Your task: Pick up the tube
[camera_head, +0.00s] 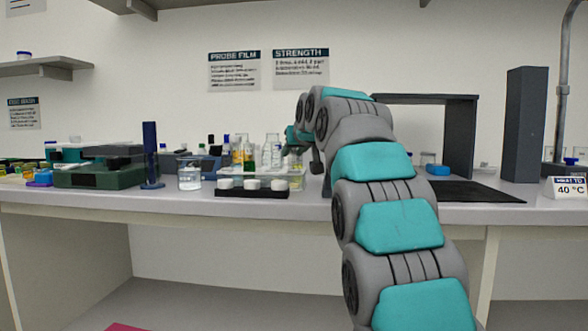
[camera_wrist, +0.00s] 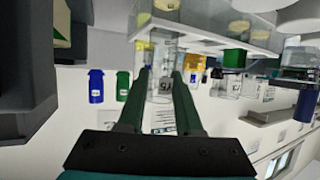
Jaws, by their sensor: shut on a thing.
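In the wrist view, my gripper (camera_wrist: 163,75) has its two green fingers on either side of a clear tube (camera_wrist: 162,86) with a dark mark on it. The fingers are shut on it. The tube's upper and lower ends are hard to make out against the clear glassware behind. In the head view, my gripper (camera_head: 293,145) is over the back middle of the bench, among the glassware.
A glass beaker (camera_head: 189,176) and a black block with white cups (camera_head: 250,193) stand in front, left of my arm. Clear flasks (camera_head: 271,150) stand close to my gripper. A dark post (camera_head: 150,155) is further left. A black mat (camera_head: 470,191) lies right.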

